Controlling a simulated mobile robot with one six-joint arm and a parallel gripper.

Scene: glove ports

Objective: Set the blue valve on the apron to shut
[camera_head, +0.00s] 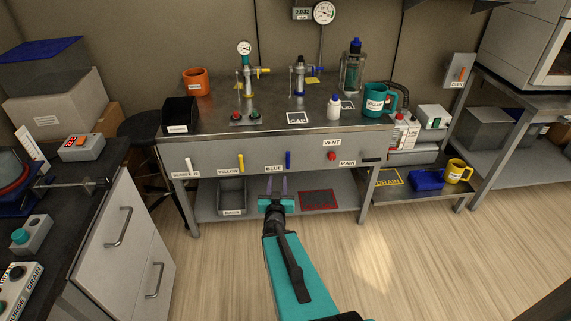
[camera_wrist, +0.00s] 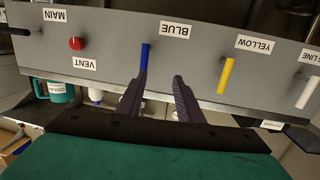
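The apron (camera_head: 311,151) is the grey front panel of the bench. On it the blue valve (camera_head: 288,159) is a slim blue handle standing upright, with the BLUE label (camera_head: 273,169) to its left. The wrist view is upside down and shows the blue valve (camera_wrist: 144,61) beside the BLUE label (camera_wrist: 176,30). My gripper (camera_head: 276,183) is just below and slightly left of the handle, open and empty. In the wrist view, the left finger of my gripper (camera_wrist: 157,82) overlaps the line of the handle's end; I cannot tell whether they touch.
On the apron, a yellow handle (camera_head: 240,162) and a white handle (camera_head: 188,163) stand left of the blue one, and a red knob (camera_head: 332,156) is to its right. A lower shelf (camera_head: 264,214) holds a grey basin (camera_head: 232,192). The floor in front is clear.

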